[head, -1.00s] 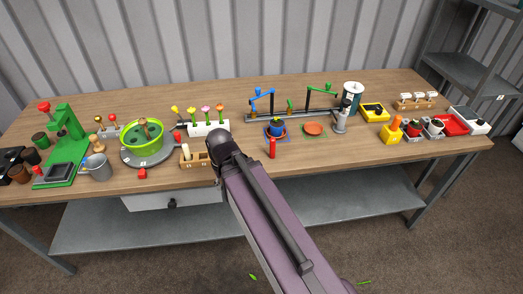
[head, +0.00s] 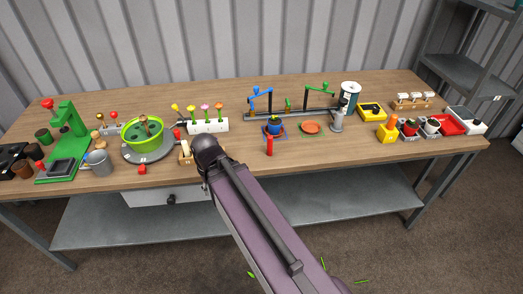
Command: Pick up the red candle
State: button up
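A slim red upright cylinder (head: 269,146), which looks like the red candle, stands on the wooden workbench (head: 345,160) near its front edge. It stands just in front of a blue pot (head: 274,126) on a small square base. Its whole height shows and nothing touches it. My purple arm reaches up from the bottom, and its dark rounded joint is left of the candle over the bench's front edge. My gripper itself cannot be seen.
An orange-red dish (head: 311,128) and a grey cylinder (head: 337,121) stand right of the candle. A wooden block (head: 186,152) is partly behind my arm. A green bowl (head: 142,140) sits further left. The bench front right of the candle is clear.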

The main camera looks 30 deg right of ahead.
aim_at(269, 146)
jog(key=u, duration=0.05)
jog(key=k, duration=1.5)
jog(key=z, duration=1.3)
jog(key=i, duration=1)
jog(key=u, duration=0.05)
